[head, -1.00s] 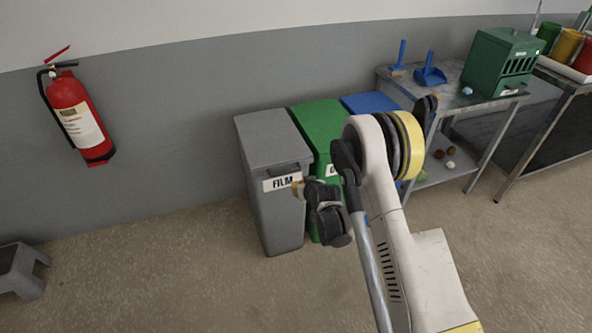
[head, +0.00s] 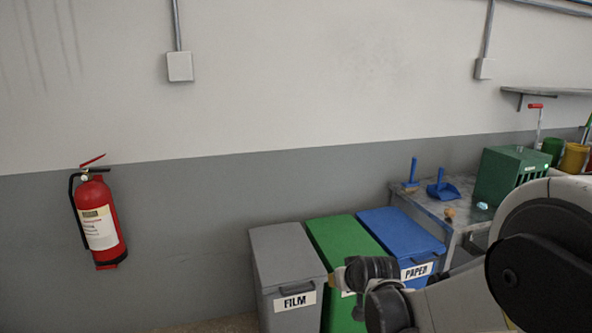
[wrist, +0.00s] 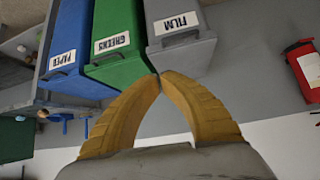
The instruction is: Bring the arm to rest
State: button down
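My gripper (wrist: 158,75) shows in the wrist view as two yellow fingers whose tips meet, with nothing visible between them. In the head view my arm fills the lower right, and the gripper (head: 338,280) is mostly hidden behind the dark wrist joints. Its tip shows in front of the bins, and I cannot tell how far from them it is.
A grey FILM bin (head: 288,268), a green bin (head: 345,243) and a blue PAPER bin (head: 400,236) stand by the wall. A metal table (head: 440,208) holds a green crate (head: 507,176) and a blue dustpan (head: 443,188). A fire extinguisher (head: 99,222) hangs left.

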jog(key=s+d+r, duration=0.2)
jog(key=s+r, duration=0.1)
jog(key=s, duration=0.7)
jog(key=s+d+r+m+g+h, duration=0.1)
jog(key=s+d+r, duration=0.1)
jog(key=s, duration=0.8)
jog(key=s+d+r+m+g, duration=0.1)
jog(key=s+d+r, duration=0.2)
jog(key=s, duration=0.7)
jog(key=shift+s+r+h, duration=0.2)
jog(key=shift+r+h, duration=0.2)
jog(key=shift+r, duration=0.1)
jog(key=shift+d, duration=0.1)
